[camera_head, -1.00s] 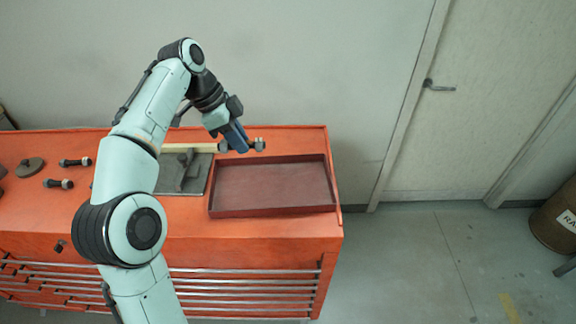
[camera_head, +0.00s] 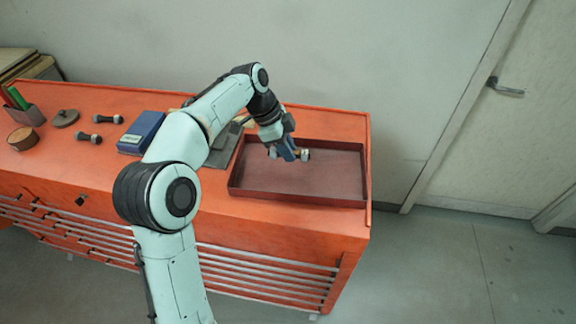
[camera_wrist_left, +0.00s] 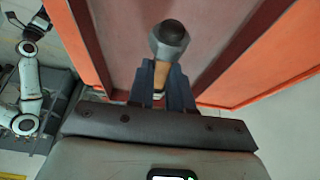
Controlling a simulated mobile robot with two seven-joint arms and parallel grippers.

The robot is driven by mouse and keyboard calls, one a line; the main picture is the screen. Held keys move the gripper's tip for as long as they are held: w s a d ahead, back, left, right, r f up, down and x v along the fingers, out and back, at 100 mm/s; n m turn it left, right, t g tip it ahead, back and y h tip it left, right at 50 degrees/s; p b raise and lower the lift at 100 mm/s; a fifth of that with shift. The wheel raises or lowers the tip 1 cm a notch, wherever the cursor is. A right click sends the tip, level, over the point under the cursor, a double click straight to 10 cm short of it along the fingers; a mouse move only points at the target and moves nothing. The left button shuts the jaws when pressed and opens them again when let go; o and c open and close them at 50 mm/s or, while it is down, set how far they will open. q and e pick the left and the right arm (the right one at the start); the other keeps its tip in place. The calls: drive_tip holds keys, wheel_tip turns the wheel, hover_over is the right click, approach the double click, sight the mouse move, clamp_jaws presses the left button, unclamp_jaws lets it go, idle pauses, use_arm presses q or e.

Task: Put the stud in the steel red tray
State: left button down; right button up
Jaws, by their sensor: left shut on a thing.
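The stud (camera_head: 304,155) is a short rod with a dark, hex-nutted end. The steel red tray (camera_head: 300,200) is a shallow, dark red rectangle on the orange cabinet. The stud appears over the tray's left part; its exact height above the floor is unclear. The tray's wall (camera_wrist_left: 245,45) also shows in the left wrist view. My right gripper is not in view.
The tray looks empty. Left of it lies a grey plate (camera_head: 221,156), partly behind my arm. A wall stands behind the cabinet.

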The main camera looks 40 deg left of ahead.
sight(288, 171)
use_arm(q)
drive_tip(key=shift+f+b, duration=0.3)
drive_tip(key=shift+f, duration=2.2)
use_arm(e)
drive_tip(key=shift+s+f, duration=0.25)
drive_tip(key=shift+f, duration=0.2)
use_arm(q)
drive_tip(key=c, duration=1)
unclamp_jaws()
drive_tip(key=shift+f, duration=0.15)
drive_tip(key=shift+c, duration=0.2)
drive_tip(key=p+v, duration=0.2)
drive_tip(key=v, duration=0.9)
drive_tip(key=shift+a+r, duration=0.15)
drive_tip(key=shift+r, duration=0.2)
drive_tip(key=shift+s+a+r, duration=0.1)
drive_tip(key=shift+s+r, duration=0.05)
drive_tip(key=shift+r, duration=0.1)
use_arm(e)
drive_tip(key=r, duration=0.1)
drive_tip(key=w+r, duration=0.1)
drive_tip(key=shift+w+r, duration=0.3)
